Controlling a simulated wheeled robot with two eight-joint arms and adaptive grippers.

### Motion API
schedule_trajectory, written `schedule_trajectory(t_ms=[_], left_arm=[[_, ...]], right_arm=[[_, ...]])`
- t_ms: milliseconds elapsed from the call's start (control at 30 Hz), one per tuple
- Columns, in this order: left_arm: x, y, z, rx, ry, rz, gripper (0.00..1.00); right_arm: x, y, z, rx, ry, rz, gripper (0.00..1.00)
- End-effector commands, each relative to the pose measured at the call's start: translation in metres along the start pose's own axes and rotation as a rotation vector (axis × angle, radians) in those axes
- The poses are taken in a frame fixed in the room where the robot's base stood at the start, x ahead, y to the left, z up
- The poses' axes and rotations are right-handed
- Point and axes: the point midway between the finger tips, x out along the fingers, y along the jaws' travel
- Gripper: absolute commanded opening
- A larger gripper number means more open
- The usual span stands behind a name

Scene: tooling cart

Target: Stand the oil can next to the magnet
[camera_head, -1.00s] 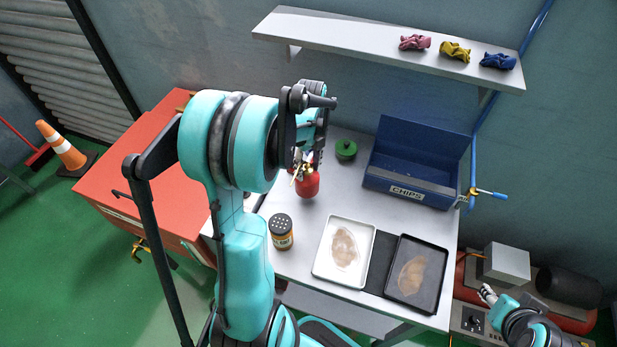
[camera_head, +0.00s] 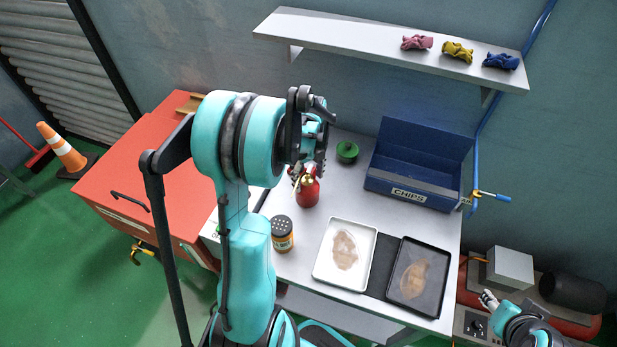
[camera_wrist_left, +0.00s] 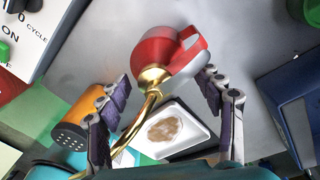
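The red oil can (camera_head: 307,193) with a brass neck and spout is on the grey worktop, in front of the green round knobbed piece (camera_head: 347,152) that I take for the magnet. The oil can also shows in the left wrist view (camera_wrist_left: 158,54), its spout pointing toward the camera and its red handle at the right. My left gripper (camera_wrist_left: 165,82) is open, with one finger on each side of the can. In the head view my left wrist partly covers the can's top. My right gripper (camera_head: 488,299) is at the lower right, away from the worktop; its fingers are too small to read.
An orange jar with a dark holed lid (camera_head: 282,234) stands close in front of the can. A white tray (camera_head: 322,271) and a black tray (camera_head: 436,299) lie to the right. A blue CHIPS bin (camera_head: 378,184) stands behind.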

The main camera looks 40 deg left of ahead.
Motion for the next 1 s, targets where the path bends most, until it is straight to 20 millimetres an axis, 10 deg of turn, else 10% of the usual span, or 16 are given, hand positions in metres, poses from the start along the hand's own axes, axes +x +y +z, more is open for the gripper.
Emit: schedule_trajectory(t_ms=[267, 700, 1000], left_arm=[[-0.013, 0.001, 0.0, 0.0, 0.0, 0.0, 0.66], [-0.103, 0.001, -0.001, 0.0, 0.0, 0.0, 0.66], [-0.131, 0.002, -0.014, -0.075, -0.018, -0.026, 0.66]], right_arm=[[-0.005, 0.0, -0.004, 0.0, 0.0, 0.0, 0.4], [-0.023, 0.0, -0.016, 0.0, 0.0, 0.0, 0.4], [-0.025, 0.0, -0.018, 0.0, 0.0, 0.0, 0.4]])
